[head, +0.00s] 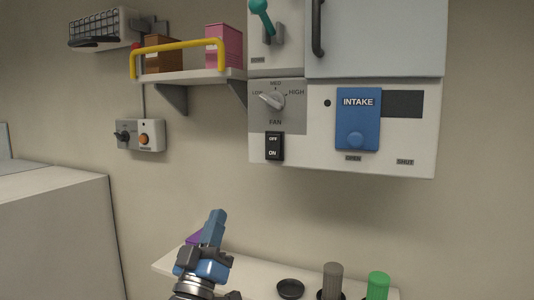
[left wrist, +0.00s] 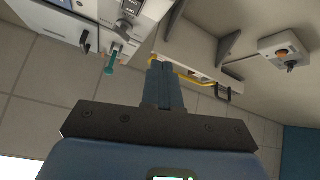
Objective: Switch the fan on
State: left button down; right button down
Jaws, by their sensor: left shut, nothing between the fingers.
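The fan panel (head: 291,124) is the grey part of a white wall unit. Its knob (head: 271,101) has LOW, MED and HIGH marks and its pointer leans toward LOW. Below it is a black rocker switch (head: 274,146) marked OFF above and ON below; which side is pressed in I cannot tell. The switch also shows, small, at the top of the left wrist view (left wrist: 131,8). My left gripper (head: 219,214) is shut and empty, below and left of the switch, apart from it. It shows in the left wrist view (left wrist: 160,66). My right gripper is out of view.
A blue INTAKE slide (head: 358,112) is right of the switch. A teal lever (head: 261,13) is above. A shelf (head: 205,77) with yellow rail and a control box (head: 140,136) are left. A lower shelf (head: 257,278) holds a green cylinder (head: 378,285).

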pick_arm(q)
jog(key=s+d+r+n+g+h+p, duration=0.1)
jog(key=d+r+n+g+p, duration=0.15)
jog(key=r, duration=0.85)
jog(key=s+d+r+n+g+h+p, duration=0.1)
jog(key=s+d+r+n+g, duration=0.15)
jog(key=r, duration=0.95)
notch_tip(320, 180, down, 10)
jog(key=w+n+g+y, duration=0.1)
jog(key=n+g, duration=0.4)
jog(key=n, duration=0.1)
jog(key=shift+w+a+r+n, duration=0.15)
jog(key=shift+w+a+n, duration=0.05)
jog(key=shift+w+n, duration=0.1)
jog(key=shift+s, duration=0.1)
jog(key=shift+b, duration=0.4)
